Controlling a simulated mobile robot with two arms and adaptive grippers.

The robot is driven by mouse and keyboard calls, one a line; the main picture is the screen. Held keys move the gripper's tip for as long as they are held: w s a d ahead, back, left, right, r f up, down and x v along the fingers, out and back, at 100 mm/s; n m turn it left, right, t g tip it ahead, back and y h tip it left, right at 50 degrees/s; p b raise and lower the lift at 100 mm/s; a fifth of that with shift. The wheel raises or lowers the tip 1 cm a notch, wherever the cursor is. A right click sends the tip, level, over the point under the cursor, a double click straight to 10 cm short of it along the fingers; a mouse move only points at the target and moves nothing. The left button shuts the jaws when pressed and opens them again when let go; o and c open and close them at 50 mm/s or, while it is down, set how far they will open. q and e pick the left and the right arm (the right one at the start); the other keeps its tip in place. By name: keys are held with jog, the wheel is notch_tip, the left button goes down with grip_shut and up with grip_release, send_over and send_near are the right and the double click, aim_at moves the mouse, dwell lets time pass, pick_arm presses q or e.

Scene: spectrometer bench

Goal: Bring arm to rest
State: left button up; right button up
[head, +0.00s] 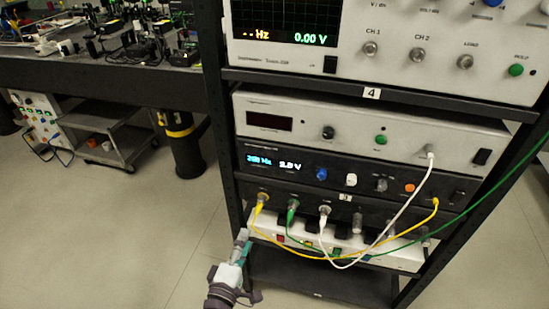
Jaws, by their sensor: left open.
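My left gripper (240,240) shows at the lower middle, beside the left post of the instrument rack (213,100). It is open and I see nothing between its fingers. The grey and white arm behind it (226,280) comes up from the bottom edge. The fingertips are small and close to the post; I cannot tell if they touch it. My right gripper is not in view.
The rack holds an oscilloscope (400,50), a white instrument (350,125) and a black one (330,170). Yellow, green and white cables (398,215) hang in front of a power strip (400,255). An optical table (110,80) stands back left. Floor (90,240) at left is clear.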

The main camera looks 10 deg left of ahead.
pick_arm(q)
jog(key=shift+f, duration=0.1)
jog(key=s+f+m+g+h+p, duration=0.1)
jog(key=s+f+m+g, duration=0.4)
jog(key=f, duration=0.8)
jog(key=s+f+m+g+p, duration=0.1)
jog(key=s+f+m+g, duration=0.35)
jog(key=f, duration=0.85)
jog(key=s+a+f+m+g, duration=0.2)
jog(key=s+f, duration=0.3)
jog(key=s, duration=0.4)
jog(key=s+a+f+m+g+y+p, duration=0.1)
jog(key=s+f+m+g, duration=0.2)
jog(key=s, duration=0.7)
jog(key=s+a+f+m+g, duration=0.2)
jog(key=s+f+m, duration=0.3)
jog(key=s, duration=0.4)
jog(key=shift+s+a+f+y, duration=0.3)
jog(key=shift+s+a+f, duration=0.1)
jog(key=shift+f, duration=0.5)
